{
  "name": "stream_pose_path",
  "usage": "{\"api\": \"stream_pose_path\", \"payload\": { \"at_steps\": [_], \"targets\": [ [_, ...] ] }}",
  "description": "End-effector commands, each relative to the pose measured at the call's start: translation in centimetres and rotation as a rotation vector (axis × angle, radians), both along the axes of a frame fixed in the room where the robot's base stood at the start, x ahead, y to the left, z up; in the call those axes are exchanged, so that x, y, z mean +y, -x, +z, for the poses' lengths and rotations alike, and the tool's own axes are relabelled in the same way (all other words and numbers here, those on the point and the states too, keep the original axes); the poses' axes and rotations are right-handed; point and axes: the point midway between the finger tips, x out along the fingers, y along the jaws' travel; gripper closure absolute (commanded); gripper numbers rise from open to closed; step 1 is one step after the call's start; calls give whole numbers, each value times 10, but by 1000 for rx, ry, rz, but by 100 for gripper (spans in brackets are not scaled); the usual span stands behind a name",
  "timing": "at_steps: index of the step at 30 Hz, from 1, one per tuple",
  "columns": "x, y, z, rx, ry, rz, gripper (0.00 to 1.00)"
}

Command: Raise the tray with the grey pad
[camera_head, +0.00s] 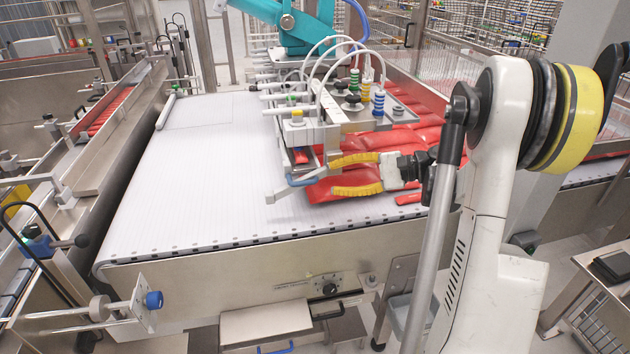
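My gripper (332,176) has two yellow fingers pointing left over the conveyor, spread apart with red packets (408,138) visible between and behind them. It appears empty. Just left of its fingertips is a blue handle (301,182) on a metal bracket of the vacuum picker; I cannot tell whether they touch. I cannot clearly identify the tray with the grey pad. A flat pale grey surface (265,318) sits below the conveyor's front, with a blue handle (275,348) under it, well below my gripper.
The white conveyor belt (215,185) is clear on its left. The picker's hoses and metal bars (322,128) stand close behind my gripper, under a teal robot arm (300,25). A metal table (600,262) stands at the lower right.

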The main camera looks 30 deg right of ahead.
Motion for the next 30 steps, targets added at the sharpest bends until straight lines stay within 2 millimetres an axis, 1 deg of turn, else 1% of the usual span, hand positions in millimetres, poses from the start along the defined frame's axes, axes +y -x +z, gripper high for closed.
{"api": "stream_pose_path", "payload": {
  "at_steps": [1,4,6,10,27,29,30],
  "targets": [
    [-10,6,2,-1,0,-4,66],
    [-23,16,6,-1,0,-4,66],
    [-30,21,8,1,0,-2,66],
    [-37,26,10,0,0,-1,66],
    [-37,27,11,1,1,0,66],
    [-32,25,12,4,11,2,66],
    [-26,23,13,11,27,7,66]
  ]
}}
